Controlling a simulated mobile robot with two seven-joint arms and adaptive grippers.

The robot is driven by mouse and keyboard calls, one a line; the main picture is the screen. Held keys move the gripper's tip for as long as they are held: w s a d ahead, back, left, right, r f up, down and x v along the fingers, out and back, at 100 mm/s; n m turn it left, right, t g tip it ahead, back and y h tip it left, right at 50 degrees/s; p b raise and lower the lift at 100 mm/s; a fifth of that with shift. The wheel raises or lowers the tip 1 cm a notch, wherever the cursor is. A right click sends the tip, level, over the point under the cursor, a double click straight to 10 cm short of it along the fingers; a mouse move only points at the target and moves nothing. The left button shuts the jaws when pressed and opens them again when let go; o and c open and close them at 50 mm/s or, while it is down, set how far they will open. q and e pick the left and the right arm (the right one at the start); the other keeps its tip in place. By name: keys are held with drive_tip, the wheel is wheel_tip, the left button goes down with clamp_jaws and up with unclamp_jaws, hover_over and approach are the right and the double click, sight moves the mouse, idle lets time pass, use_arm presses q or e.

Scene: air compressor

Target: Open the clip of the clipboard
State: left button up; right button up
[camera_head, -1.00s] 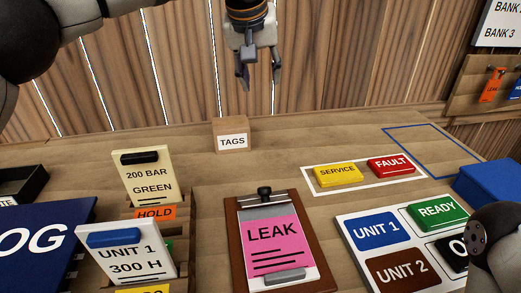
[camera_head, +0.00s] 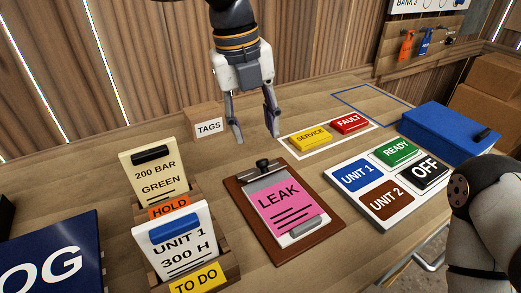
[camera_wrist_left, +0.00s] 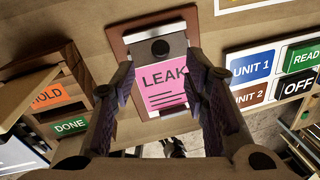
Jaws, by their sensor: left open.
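The brown clipboard (camera_head: 316,238) lies on the table in the middle of the head view. It holds a pink LEAK sheet (camera_head: 282,206). Its clip is a grey bar with a black knob (camera_head: 262,165) at the far end, and the knob also shows in the left wrist view (camera_wrist_left: 160,47). My left gripper (camera_head: 255,138) is open and empty, pointing down above and beyond the clip end. In the left wrist view its fingers (camera_wrist_left: 168,80) appear on either side of the LEAK sheet, apart from it. My right gripper is out of view.
A TAGS box (camera_head: 208,125) stands left of my left gripper. Yellow SERVICE (camera_head: 310,138) and red FAULT (camera_head: 349,123) blocks lie to its right. A card holder (camera_head: 196,275) stands left of the clipboard, a UNIT board (camera_head: 363,222) right. A blue box (camera_head: 447,132) is farther right.

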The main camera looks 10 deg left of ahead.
sight(261, 160)
use_arm(q)
drive_tip(key=f, duration=0.5)
drive_tip(key=d+f, duration=0.1)
drive_tip(key=f, duration=0.1)
drive_tip(key=shift+w+f, duration=0.2)
drive_tip(key=shift+f, duration=0.05)
clamp_jaws()
